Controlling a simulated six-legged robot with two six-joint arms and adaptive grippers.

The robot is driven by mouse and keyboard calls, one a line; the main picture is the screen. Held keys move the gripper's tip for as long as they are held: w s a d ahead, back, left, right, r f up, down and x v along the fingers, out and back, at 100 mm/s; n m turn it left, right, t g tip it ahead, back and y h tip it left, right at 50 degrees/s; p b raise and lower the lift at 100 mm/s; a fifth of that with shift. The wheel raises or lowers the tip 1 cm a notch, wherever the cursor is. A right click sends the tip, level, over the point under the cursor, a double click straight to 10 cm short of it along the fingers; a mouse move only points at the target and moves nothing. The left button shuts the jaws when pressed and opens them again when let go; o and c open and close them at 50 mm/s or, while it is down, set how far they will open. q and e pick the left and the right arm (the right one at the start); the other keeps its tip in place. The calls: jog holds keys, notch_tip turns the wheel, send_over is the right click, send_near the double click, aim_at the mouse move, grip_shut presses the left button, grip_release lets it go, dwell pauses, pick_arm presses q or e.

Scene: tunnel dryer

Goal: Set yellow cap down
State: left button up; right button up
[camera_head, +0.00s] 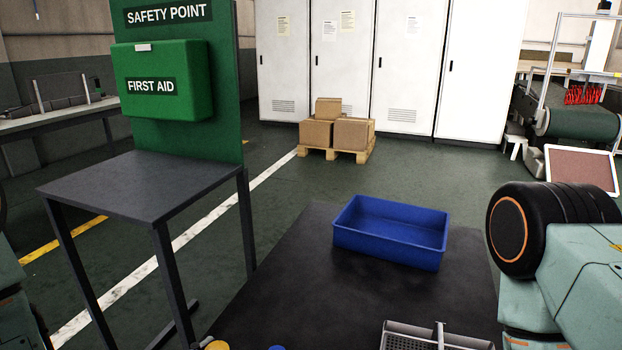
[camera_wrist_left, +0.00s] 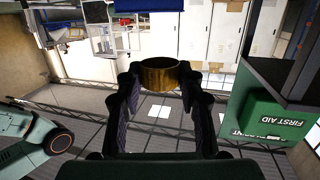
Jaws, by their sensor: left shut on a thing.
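My left gripper (camera_wrist_left: 160,88) is shut on the yellow cap (camera_wrist_left: 159,73) in the left wrist view. The cap is a short, wide, dark-gold ring shape between the two black fingertips. Nothing shows touching its far side in that view. In the head view a small yellow round thing (camera_head: 217,345) is cut off by the bottom edge. I cannot tell whether it is the held cap or another one. A small blue thing (camera_head: 277,348) is cut off beside it. My right gripper is in neither view.
A dark table (camera_head: 290,290) lies in front of me with a blue bin (camera_head: 390,249) at its back right. A grey perforated tray (camera_head: 408,342) sits at the front edge. A small grey side table (camera_head: 140,185) and the green first aid board (camera_head: 225,80) stand to the left.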

pick_arm(q)
notch_tip(320, 180, up, 5)
jog(key=s+a+n+y+p, duration=0.1)
jog(key=w+d+f+m+b, duration=0.1)
jog(key=w+d+f+b, duration=0.15)
jog(key=f, duration=0.55)
jog(key=w+a+f+n+y, duration=0.1)
jog(key=w, duration=0.5)
jog(key=w+a+n+t+y+b, duration=0.1)
jog(key=w, duration=0.5)
jog(key=shift+f+n+t+y, duration=0.3)
jog(key=shift+f+n, duration=0.1)
jog(key=shift+f, duration=0.15)
